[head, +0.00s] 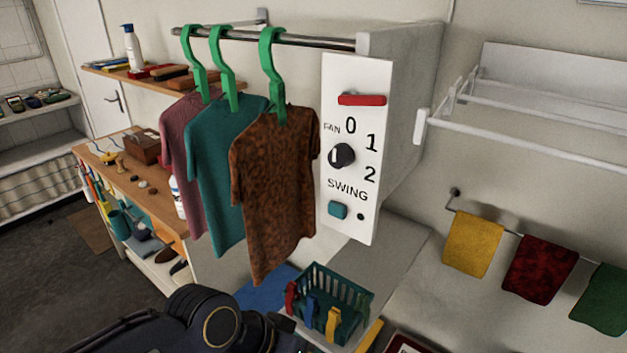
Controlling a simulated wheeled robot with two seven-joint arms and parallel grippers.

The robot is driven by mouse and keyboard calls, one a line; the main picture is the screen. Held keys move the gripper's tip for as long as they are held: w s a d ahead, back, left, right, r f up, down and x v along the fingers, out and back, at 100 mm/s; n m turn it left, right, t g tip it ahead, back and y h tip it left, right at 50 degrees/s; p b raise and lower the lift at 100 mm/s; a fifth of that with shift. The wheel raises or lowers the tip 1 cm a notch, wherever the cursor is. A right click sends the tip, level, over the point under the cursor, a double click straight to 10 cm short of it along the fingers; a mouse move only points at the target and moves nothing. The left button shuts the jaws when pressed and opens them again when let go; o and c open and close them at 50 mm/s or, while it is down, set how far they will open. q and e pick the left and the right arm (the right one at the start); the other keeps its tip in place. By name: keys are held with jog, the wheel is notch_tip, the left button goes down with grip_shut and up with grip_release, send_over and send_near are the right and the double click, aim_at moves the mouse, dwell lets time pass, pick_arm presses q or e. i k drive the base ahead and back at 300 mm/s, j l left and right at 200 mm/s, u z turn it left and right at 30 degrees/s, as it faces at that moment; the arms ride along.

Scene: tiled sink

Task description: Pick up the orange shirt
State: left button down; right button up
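The orange shirt (272,190) is a dark orange-brown mottled short-sleeved shirt. It hangs on a green hanger (271,70) from a metal rail, the nearest of three shirts and right beside the white fan panel. A teal shirt (218,165) hangs just behind it, partly covered by it. A mauve shirt (181,135) hangs farther back. Dark links of my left arm show at the bottom edge, below the shirts and apart from them. I make out no fingertips on it. My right gripper is not in view.
The white control panel (352,225) with knob and buttons stands close right of the shirt. A green basket (345,290) with colored pegs sits below. A wooden workbench (150,200) is at left. A white drying rack (530,140) and hanging cloths (473,245) are at right.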

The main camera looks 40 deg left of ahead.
aim_at(272, 161)
jog(key=k+j+z, duration=0.1)
jog(key=j, duration=0.25)
jog(key=j+z, duration=0.15)
jog(key=j, duration=0.25)
jog(key=k+j+z, duration=0.25)
jog(key=j, duration=0.4)
jog(key=k+j+z, duration=0.1)
jog(key=j, duration=0.25)
jog(key=k, duration=0.1)
